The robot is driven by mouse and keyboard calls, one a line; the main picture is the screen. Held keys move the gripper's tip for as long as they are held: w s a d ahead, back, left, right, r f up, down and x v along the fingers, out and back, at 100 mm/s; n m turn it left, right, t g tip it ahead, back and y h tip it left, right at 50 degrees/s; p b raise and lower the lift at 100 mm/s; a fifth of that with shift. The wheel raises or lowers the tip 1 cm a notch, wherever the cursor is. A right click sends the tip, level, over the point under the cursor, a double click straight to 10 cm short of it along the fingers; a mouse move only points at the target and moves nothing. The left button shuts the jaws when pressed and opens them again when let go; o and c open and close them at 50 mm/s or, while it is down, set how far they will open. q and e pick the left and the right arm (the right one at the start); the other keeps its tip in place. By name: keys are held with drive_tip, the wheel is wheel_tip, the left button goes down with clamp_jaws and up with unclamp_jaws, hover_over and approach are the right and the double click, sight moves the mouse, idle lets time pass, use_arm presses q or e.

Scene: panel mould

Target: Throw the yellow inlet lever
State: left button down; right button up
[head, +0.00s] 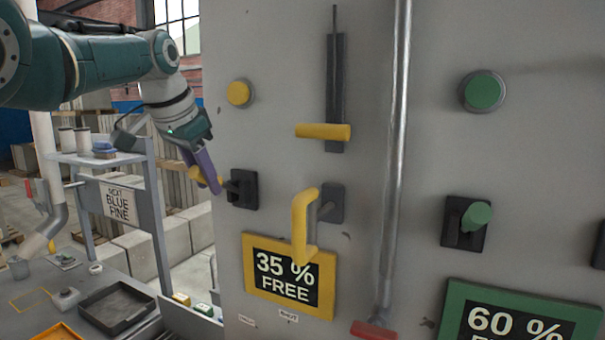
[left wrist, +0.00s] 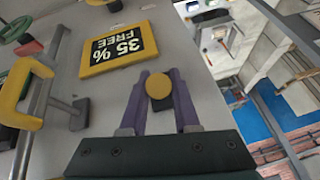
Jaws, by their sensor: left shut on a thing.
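The yellow inlet lever has a dark square mount (head: 243,188) on the grey panel, left of the large yellow handle. Its yellow grip (head: 196,175) shows beside my left gripper (head: 208,178). In the left wrist view, its round yellow end (left wrist: 159,87) sits between the purple fingers of my left gripper (left wrist: 160,92). The gripper is shut on the lever, and the fingers hide part of it. My right gripper is in neither view.
A large yellow handle (head: 301,225), yellow slide handle (head: 322,131) and yellow button (head: 239,93) are nearby on the panel. A sign (head: 289,277) reads 35 % FREE. A vertical pipe (head: 396,150) separates these from green controls (head: 475,216). A bench with a tray (head: 115,306) stands lower left.

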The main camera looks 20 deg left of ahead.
use_arm(q)
drive_tip(key=c, duration=0.6)
unclamp_jaws()
drive_tip(key=shift+w, duration=0.1)
drive_tip(key=shift+c, duration=0.2)
drive_tip(key=shift+s+r+b, duration=0.35)
drive_tip(key=shift+r+b, duration=0.25)
drive_tip(key=shift+b, duration=0.1)
drive_tip(key=b+v, duration=0.5)
drive_tip(key=v, duration=0.3)
drive_tip(key=shift+s+r, duration=0.2)
drive_tip(key=shift+r, duration=0.05)
drive_tip(key=shift+d, duration=0.1)
